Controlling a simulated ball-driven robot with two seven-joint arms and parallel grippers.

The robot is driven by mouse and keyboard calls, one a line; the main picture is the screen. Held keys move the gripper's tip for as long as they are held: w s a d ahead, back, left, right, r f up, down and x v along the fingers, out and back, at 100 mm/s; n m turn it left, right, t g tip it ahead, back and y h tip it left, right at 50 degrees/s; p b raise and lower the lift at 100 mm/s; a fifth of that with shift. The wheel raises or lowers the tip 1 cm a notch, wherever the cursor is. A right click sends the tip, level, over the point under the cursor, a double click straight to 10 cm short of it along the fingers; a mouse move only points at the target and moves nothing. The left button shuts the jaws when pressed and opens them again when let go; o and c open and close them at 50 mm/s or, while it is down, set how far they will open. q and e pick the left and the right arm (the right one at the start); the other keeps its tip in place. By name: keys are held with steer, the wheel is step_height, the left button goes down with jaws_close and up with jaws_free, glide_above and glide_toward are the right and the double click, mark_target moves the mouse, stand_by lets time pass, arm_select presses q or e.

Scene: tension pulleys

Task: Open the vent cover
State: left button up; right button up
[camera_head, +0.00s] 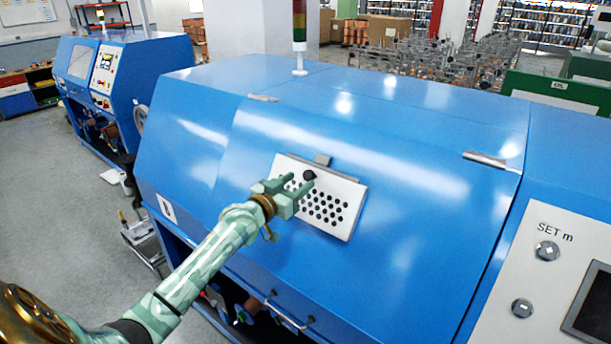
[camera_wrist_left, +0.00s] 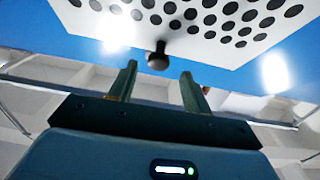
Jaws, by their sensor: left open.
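The vent cover (camera_head: 337,212) is a white perforated plate on the sloped blue face of the machine. A dark round knob (camera_head: 309,175) sticks out near its upper edge. In the left wrist view the cover (camera_wrist_left: 185,22) fills the top, with the knob (camera_wrist_left: 158,57) below its holes. My left gripper (camera_head: 298,184) is open at the upper left of the cover, close to the knob. In the wrist view its two fingers (camera_wrist_left: 160,82) point toward the knob, one to each side, with their tips just short of it. My right gripper is not in view.
The blue machine (camera_head: 400,240) fills the middle. A grey latch-like tab (camera_head: 322,159) sits above the cover. A control panel (camera_head: 548,275) is at the right. A signal light (camera_head: 299,25) stands on top. A second blue machine (camera_head: 125,75) is at the back left.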

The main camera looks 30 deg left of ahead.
mark_target(307, 176)
arm_select(q)
steer(key=w, duration=0.3)
steer(key=shift+d, duration=0.3)
steer(key=shift+w+a, duration=0.1)
steer(key=shift+w, duration=0.2)
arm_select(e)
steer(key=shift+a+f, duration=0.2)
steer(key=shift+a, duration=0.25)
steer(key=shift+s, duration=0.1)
arm_select(q)
jaws_close()
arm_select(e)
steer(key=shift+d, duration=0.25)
arm_select(q)
steer(key=shift+s+b, duration=0.1)
steer(key=shift+b, duration=0.2)
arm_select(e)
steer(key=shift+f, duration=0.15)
